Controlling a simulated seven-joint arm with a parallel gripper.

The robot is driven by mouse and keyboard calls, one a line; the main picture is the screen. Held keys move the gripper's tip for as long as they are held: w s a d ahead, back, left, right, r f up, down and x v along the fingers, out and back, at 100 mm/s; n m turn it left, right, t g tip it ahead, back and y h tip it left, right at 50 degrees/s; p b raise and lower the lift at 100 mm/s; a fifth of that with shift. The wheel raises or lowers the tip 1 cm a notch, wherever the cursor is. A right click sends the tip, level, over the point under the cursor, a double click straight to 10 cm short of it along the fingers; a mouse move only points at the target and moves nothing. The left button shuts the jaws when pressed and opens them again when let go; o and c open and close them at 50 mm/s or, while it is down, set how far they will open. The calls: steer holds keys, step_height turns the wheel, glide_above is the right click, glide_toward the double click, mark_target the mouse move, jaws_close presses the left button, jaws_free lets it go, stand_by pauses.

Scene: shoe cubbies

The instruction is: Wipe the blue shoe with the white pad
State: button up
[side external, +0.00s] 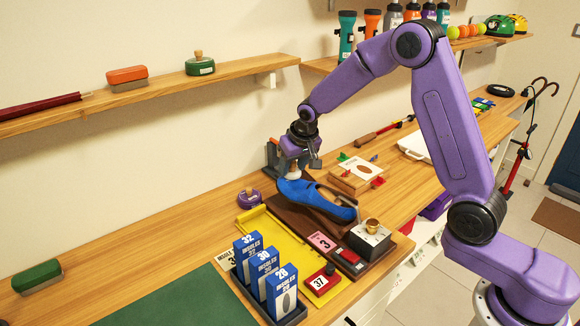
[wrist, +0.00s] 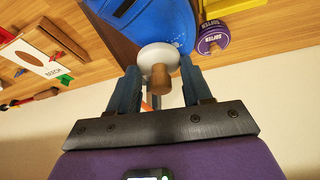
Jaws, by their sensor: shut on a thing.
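The blue shoe (side external: 318,198) rests tilted on a dark brown stand on the bench; part of it shows at the top of the wrist view (wrist: 150,22). My gripper (side external: 296,158) is above the shoe's left, higher end, pointing down. It is shut on the white pad (side external: 293,173), a round pad with a wooden knob. In the wrist view, the pad (wrist: 148,53) and its knob lie between the fingertips of my gripper (wrist: 160,84). The pad is right at the blue surface and seems to touch it; the exact contact is hidden.
Boxes of insoles (side external: 264,272) stand in a tray in front. A metal box with a brass cup (side external: 370,232) is near the shoe's right end. A purple tin (side external: 249,198) is left of the stand. A wooden box (side external: 357,175) lies behind.

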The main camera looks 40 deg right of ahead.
steer(key=d, duration=0.2)
steer(key=d+f, duration=0.1)
steer(key=shift+w+d, duration=0.1)
steer(key=shift+w, duration=0.2)
step_height(320, 180, up, 10)
steer(key=shift+f, duration=0.15)
steer(key=shift+a, duration=0.2)
stand_by(0.4)
steer(key=s+a+f, duration=0.2)
steer(key=a+f, duration=0.1)
steer(key=a, duration=0.5)
steer(key=s+a+f, duration=0.3)
steer(key=a, duration=0.5)
steer(key=w+a+f, duration=0.1)
steer(key=w+f, duration=0.2)
steer(key=w, duration=0.1)
steer(key=w+a+f, duration=0.1)
steer(key=w+f, duration=0.2)
steer(key=w, duration=0.1)
steer(key=w+a+f, duration=0.2)
steer(key=w+f, duration=0.1)
steer(key=w, duration=0.2)
steer(key=shift+w+a+f, duration=0.1)
steer(key=shift+f, duration=0.25)
steer(key=shift+w+f, duration=0.2)
steer(key=shift+f, duration=1.6)
